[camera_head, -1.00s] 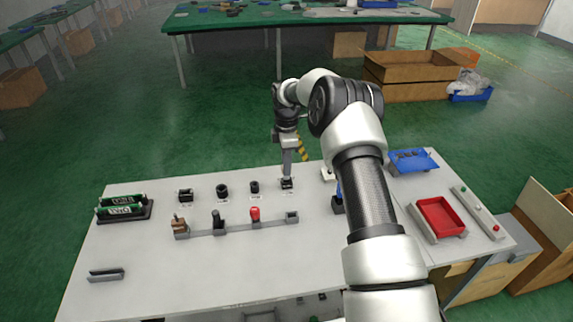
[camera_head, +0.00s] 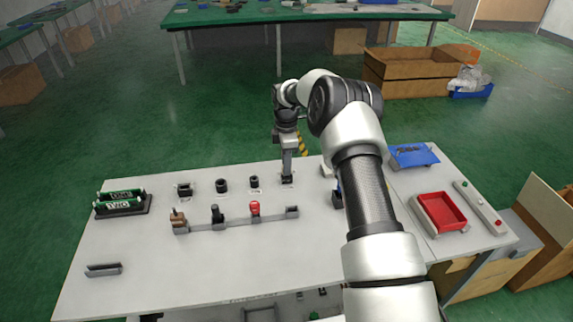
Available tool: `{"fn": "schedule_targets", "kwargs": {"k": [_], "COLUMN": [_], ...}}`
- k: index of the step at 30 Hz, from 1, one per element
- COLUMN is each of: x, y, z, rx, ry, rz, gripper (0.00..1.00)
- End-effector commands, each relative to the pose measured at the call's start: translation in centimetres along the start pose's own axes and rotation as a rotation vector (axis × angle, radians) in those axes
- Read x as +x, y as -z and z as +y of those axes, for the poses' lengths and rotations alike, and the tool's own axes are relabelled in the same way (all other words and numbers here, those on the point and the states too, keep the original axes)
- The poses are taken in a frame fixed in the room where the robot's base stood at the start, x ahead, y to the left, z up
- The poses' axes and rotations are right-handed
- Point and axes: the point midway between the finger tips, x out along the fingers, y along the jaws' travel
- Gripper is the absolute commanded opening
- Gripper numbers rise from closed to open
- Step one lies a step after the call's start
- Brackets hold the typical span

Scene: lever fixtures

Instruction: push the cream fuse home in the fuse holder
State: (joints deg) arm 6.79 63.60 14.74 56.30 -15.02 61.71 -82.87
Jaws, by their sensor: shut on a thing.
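My gripper (camera_head: 287,171) points straight down at the back row of the white bench. It is shut, with its fingertips right over a small dark holder (camera_head: 287,180), the rightmost in that row, which I take as the fuse holder. The cream fuse is too small and too covered by the fingers to make out. It appears to be the thing in my grip, between fingertips and holder. I cannot tell how deep it sits.
Other dark sockets (camera_head: 222,186) stand left of the holder. In front is a grey rack (camera_head: 236,222) with brown, black and red-topped pieces and an empty right slot. A red tray (camera_head: 443,211) and blue tray (camera_head: 412,157) are right.

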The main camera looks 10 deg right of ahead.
Motion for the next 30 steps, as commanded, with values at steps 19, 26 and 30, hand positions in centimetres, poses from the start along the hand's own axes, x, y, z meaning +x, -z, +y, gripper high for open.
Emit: {"fn": "schedule_targets", "kwargs": {"k": [19, 26, 30], "x": [0.8, 0.6, -0.8], "y": [0.0, 0.0, 0.0], "z": [0.0, 0.0, 0.1], "rx": [0.0, 0.0, 0.0], "ry": [0.001, 0.0, -0.003], "rz": [0.0, 0.0, 0.0], "gripper": [0.35, 0.35, 0.35]}}
